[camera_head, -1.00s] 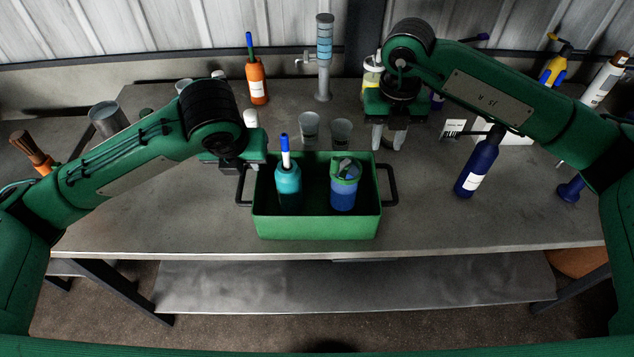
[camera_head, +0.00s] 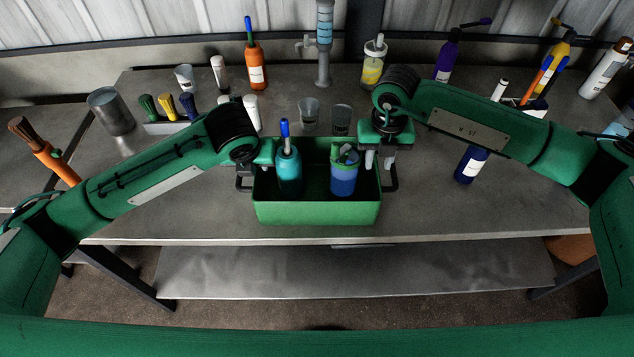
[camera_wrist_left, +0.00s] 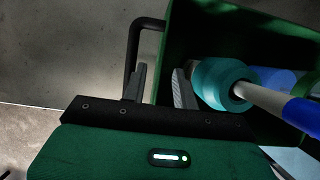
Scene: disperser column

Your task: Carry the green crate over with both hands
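The green crate (camera_head: 316,213) stands on the grey table with a dark handle at each end. It holds a teal bottle (camera_head: 289,172) with a blue-tipped white stem and a blue container with a green top (camera_head: 344,176). My left gripper (camera_wrist_left: 159,88) is open at the crate's left wall; in the left wrist view one finger is outside the wall and one inside. The left handle (camera_wrist_left: 133,48) lies just beyond its fingers. My right gripper (camera_head: 379,160) has its fingers apart, pointing down, at the crate's right wall and right handle (camera_head: 392,180).
Two clear cups (camera_head: 325,117) stand close behind the crate. A metal can (camera_head: 111,111) and a rack of coloured bottles (camera_head: 168,125) are at the left. The table front left of the crate is clear.

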